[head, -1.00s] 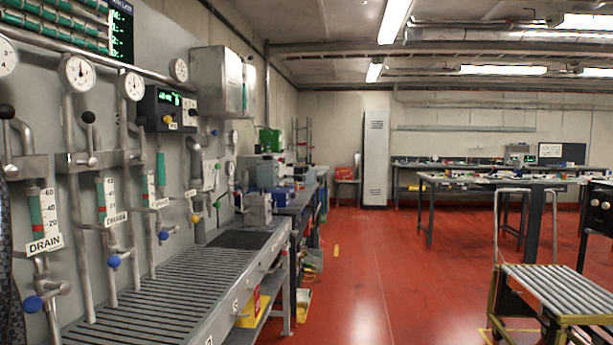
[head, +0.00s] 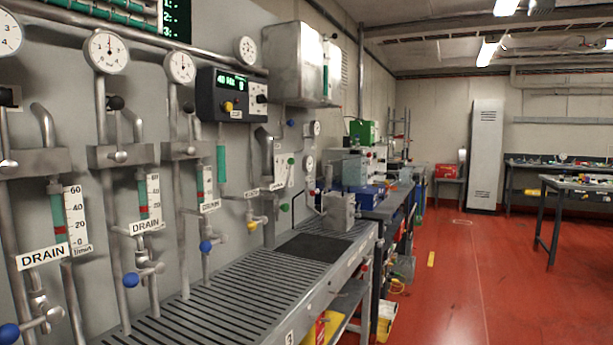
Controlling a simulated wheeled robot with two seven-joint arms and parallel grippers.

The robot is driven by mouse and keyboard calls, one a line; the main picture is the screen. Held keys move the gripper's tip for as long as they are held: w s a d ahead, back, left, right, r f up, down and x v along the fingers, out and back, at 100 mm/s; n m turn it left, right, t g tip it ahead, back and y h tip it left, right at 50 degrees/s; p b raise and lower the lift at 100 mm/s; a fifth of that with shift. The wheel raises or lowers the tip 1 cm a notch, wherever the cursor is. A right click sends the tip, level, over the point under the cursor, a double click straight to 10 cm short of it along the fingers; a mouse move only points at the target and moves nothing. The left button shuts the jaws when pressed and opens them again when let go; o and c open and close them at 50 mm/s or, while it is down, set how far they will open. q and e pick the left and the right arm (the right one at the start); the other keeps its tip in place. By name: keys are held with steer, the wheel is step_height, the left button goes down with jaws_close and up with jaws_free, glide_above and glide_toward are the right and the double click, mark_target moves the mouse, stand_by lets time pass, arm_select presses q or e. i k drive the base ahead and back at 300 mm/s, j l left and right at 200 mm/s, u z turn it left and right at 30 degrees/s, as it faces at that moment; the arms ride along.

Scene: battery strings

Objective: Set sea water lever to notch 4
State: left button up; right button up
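Neither of my grippers is in view. A small white plate (head: 283,166) with a green-knobbed lever (head: 290,161) is on the left wall, beyond the drain pipes. I cannot read a sea water label or notch numbers, so I cannot tell whether this is the sea water lever. Blue-knobbed valves (head: 131,279) are lower on the pipes. A yellow-knobbed valve (head: 252,225) is farther along the wall.
A slatted grey bench (head: 215,300) runs along the wall below the pipes. A dark control box (head: 232,95) with a green display is above it. Equipment benches (head: 392,205) continue beyond. The red floor (head: 440,290) to the right is open.

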mark_target(291, 161)
steer(key=i+l, duration=0.25)
steer(key=i, duration=0.15)
steer(key=i+l+z, duration=0.1)
steer(key=i, duration=0.3)
steer(key=l, duration=0.1)
